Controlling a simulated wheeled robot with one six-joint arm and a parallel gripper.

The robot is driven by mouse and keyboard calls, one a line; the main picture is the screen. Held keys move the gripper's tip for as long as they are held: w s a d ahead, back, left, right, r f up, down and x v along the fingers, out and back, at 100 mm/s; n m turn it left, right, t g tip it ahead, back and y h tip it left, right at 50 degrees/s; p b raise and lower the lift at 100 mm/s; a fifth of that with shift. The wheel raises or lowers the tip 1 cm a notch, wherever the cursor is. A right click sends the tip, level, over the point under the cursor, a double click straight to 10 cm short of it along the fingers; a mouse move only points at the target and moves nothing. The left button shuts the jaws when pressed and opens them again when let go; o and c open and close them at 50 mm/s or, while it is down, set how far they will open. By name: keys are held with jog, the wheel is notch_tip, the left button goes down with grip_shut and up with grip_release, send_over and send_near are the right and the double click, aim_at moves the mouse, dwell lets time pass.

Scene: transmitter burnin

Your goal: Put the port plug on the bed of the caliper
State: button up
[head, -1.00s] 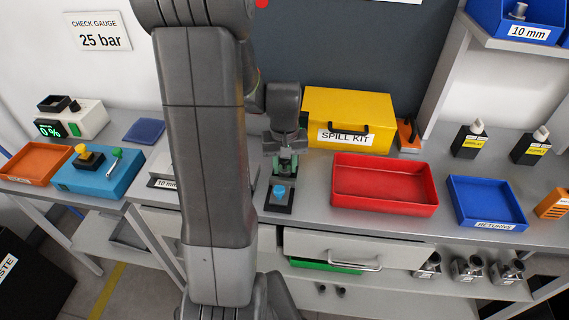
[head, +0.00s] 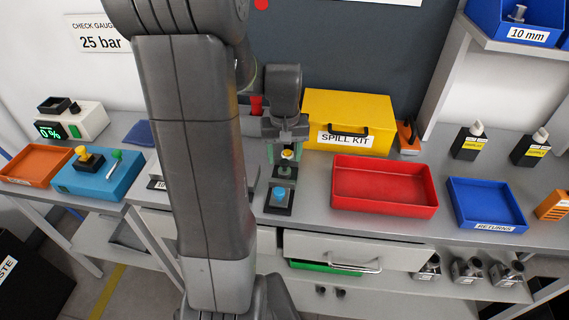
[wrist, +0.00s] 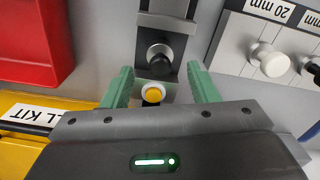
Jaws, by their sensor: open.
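A small yellow-topped piece with a pale rim, apparently the port plug (head: 288,154), is at the far end of a black and grey device, apparently the caliper (head: 282,210). The device has a blue knob at its near end. In the wrist view the yellow piece (wrist: 152,93) is beside a dark round knob on the device (wrist: 158,35). I cannot tell exactly what its underside rests on. My gripper (head: 287,162) is open, with its green fingers (wrist: 160,88) apart on either side of the yellow piece, not touching it.
A red tray (head: 385,207) and the yellow spill kit (head: 350,105) stand close on the right, with a blue returns tray (head: 488,222) beyond. A labelled rack with knobbed pieces (wrist: 235,55) is close on the other side.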

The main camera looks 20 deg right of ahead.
aim_at(284, 161)
notch_tip(284, 161, up, 7)
jog(key=shift+r, duration=0.15)
jog(key=shift+r, duration=0.1)
dwell(1.3)
